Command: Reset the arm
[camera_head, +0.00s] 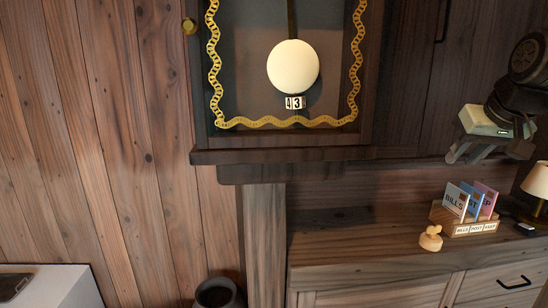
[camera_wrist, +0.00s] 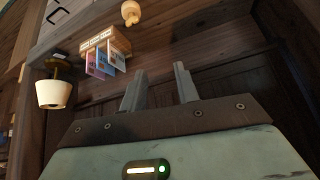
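My gripper (camera_head: 464,155) is at the right of the head view, in the air above a wooden cabinet top. In the wrist view its two fingers (camera_wrist: 155,76) stand apart with nothing between them. The gripper is open and empty, and touches nothing that I can see.
On the cabinet (camera_head: 335,222) stand a letter holder (camera_head: 476,229) with several cards, a small wooden stamp-like object (camera_head: 431,238) and a lamp (camera_head: 537,181). A pendulum clock (camera_head: 283,155) hangs left of my arm. A dark pot (camera_head: 217,292) stands low down.

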